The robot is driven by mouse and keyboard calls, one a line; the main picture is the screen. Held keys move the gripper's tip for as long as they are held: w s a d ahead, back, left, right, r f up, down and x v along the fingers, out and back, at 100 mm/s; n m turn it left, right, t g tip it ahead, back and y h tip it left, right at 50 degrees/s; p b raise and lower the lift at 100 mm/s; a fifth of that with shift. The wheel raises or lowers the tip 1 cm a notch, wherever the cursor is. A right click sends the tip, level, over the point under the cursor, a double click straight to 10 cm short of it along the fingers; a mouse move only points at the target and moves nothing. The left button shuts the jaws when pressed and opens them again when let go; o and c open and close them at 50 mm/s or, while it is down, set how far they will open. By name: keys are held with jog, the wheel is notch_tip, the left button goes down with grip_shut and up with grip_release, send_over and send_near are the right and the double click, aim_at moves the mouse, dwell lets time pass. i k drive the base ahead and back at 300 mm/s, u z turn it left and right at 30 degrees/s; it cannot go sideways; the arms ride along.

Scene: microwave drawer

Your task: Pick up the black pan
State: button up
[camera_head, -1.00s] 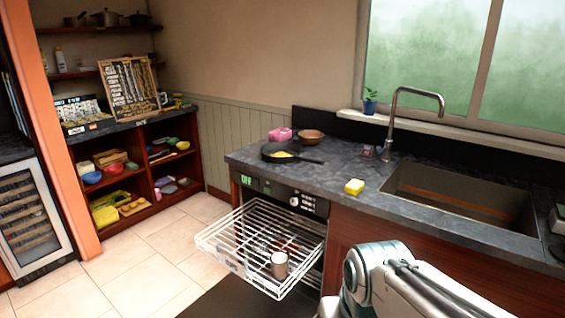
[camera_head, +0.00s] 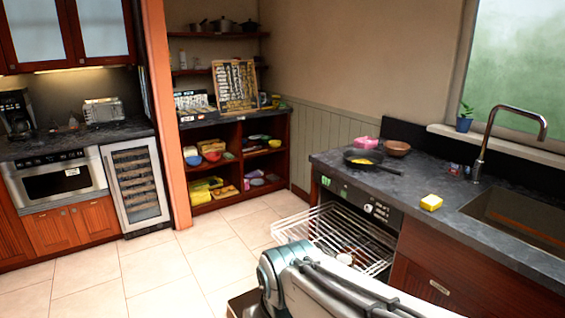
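The black pan (camera_head: 358,157) sits on the dark stone counter, near its left end. Something yellow lies in it, and its handle (camera_head: 389,170) points to the right. My arm rises from the bottom of the view in front of the counter and the pulled-out rack. My gripper is not visible. The pan is well beyond the visible part of my arm.
A wire rack drawer (camera_head: 318,232) stands out below the counter (camera_head: 425,181), partly behind my arm. A sink (camera_head: 520,215) lies right. Tiled floor (camera_head: 190,265) is clear at left.

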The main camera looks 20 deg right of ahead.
aim_at(358, 159)
jog(key=u, duration=0.55)
jog(key=i, duration=5.45)
jog(key=z, duration=3.05)
jog(key=i, duration=1.75)
jog(key=u, duration=0.05)
